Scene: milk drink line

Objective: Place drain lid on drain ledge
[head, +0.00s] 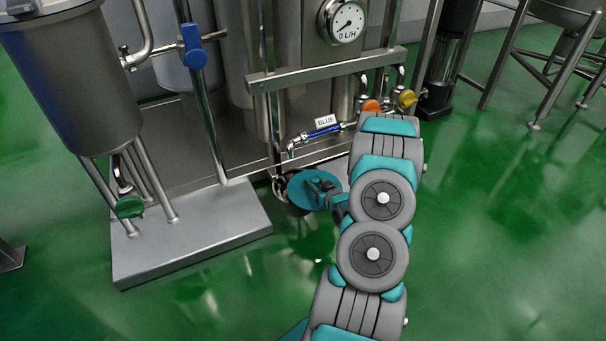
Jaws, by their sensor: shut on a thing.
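My gripper (322,187) is at the middle of the picture, shut on the drain lid (300,194), a flat round teal disc. The fingers are at a part on the lid's upper side. The lid is over the floor drain (280,187), a dark round opening with a grey rim beside the steel skid. The lid covers most of the drain from this view, with a crescent of it showing at the left and lower edge. I cannot tell whether the lid touches the ledge or hangs just above it.
A hose valve with a blue handle (322,132) and a "BLUE" label sits just above the lid. A steel plinth (190,235) with tank legs stands at left. Orange (370,106) and yellow (406,97) valve handles are near my arm. Green floor (240,300) is clear in front.

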